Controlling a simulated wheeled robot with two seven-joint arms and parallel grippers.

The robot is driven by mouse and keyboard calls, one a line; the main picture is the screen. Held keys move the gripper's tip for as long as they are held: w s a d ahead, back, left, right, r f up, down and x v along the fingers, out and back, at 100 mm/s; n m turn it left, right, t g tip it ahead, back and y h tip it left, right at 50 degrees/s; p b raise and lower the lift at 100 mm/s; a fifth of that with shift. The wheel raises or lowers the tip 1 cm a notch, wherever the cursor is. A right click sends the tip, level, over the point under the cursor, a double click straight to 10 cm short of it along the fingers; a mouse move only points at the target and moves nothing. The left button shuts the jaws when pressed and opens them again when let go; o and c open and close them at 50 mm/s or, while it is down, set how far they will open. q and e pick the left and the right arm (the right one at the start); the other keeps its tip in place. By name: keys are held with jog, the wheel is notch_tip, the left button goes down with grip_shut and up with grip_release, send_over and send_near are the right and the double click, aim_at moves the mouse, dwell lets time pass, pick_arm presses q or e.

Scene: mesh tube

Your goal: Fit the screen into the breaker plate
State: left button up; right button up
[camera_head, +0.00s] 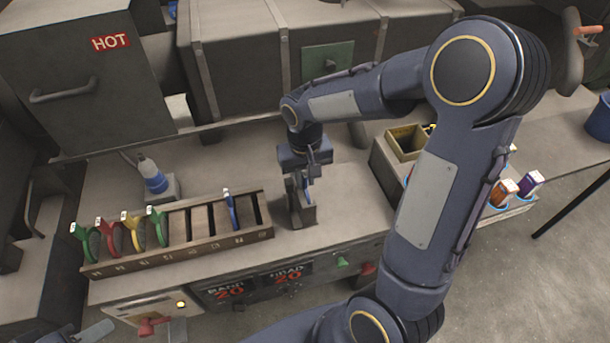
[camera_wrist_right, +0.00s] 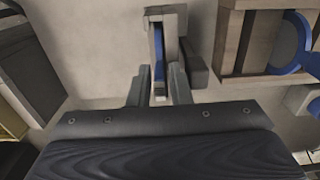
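A grey block-like holder (camera_head: 302,213), which I take to be the breaker plate, stands on the bench; it also shows in the wrist view (camera_wrist_right: 184,48). A thin blue-framed screen (camera_wrist_right: 158,58) stands edge-on in its slot, with a pale tab toward me. My right gripper (camera_wrist_right: 158,78) is over it, fingers on both sides of the screen's handle with gaps visible, so it looks open. In the head view my right gripper (camera_head: 306,178) largely hides the screen. How deep the screen sits cannot be told.
A wooden rack (camera_head: 180,258) left of the holder carries several coloured screens, including another blue one (camera_head: 230,207). A wooden box (camera_head: 407,142) is on the right. A machine marked HOT (camera_head: 75,80) is at back left.

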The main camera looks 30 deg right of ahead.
notch_tip(320, 180, up, 12)
jog(key=s+a+f+t+y, duration=0.1)
jog(key=s+a+t+y, duration=0.1)
jog(key=s, duration=0.6)
jog(key=s+a+f+n+t+y, duration=0.1)
jog(key=s+a+t, duration=0.1)
jog(key=s, duration=0.7)
jog(key=shift+t+y, duration=0.4)
jog(key=shift+t, duration=0.4)
jog(key=shift+w+a, duration=0.1)
